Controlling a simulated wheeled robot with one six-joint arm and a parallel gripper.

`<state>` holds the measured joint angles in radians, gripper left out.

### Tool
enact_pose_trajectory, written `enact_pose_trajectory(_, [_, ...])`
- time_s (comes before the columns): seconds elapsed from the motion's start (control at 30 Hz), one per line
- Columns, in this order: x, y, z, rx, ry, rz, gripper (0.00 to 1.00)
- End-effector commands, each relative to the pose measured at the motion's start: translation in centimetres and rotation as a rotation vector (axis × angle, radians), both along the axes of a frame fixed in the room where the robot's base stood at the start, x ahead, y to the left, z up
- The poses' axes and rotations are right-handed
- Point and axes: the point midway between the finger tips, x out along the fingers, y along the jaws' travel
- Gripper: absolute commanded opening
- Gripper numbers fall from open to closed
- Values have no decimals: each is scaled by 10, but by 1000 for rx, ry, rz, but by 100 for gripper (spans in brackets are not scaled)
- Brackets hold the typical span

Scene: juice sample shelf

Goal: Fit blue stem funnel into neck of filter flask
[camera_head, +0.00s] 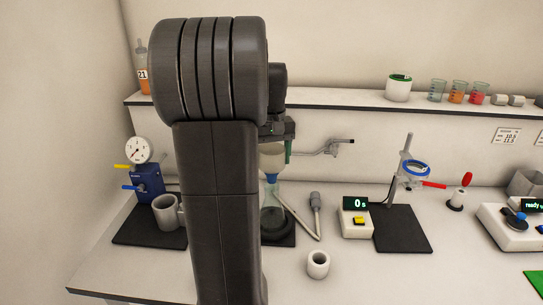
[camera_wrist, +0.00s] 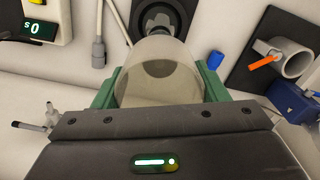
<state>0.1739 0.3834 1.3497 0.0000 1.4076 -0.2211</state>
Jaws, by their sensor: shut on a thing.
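My gripper (camera_head: 287,148) has green fingers shut on the funnel. In the head view, the funnel's pale translucent bowl (camera_head: 271,160) is partly hidden by my arm. Its blue stem (camera_head: 271,178) points down, right above or at the neck of the filter flask (camera_head: 273,218). I cannot tell whether the stem is inside the neck. The clear flask with a dark lower part stands on a black mat. In the wrist view, the bowl (camera_wrist: 158,72) sits between the green fingers (camera_wrist: 158,88), and a dark round shape shows through it.
A blue pump (camera_head: 149,182) with a gauge and a grey cup (camera_head: 166,212) stand left. A grey tool (camera_head: 315,212), a white ring (camera_head: 318,264) and a "0 s" display (camera_head: 355,217) stand right. A shelf (camera_head: 340,101) edge runs behind my gripper. A small blue item (camera_wrist: 215,60) lies beside the bowl.

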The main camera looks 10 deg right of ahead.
Motion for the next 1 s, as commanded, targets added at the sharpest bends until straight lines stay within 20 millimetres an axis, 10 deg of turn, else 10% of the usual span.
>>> enact_pose_trajectory(1.0, [0, 0, -23, 0, 0, 0, 42])
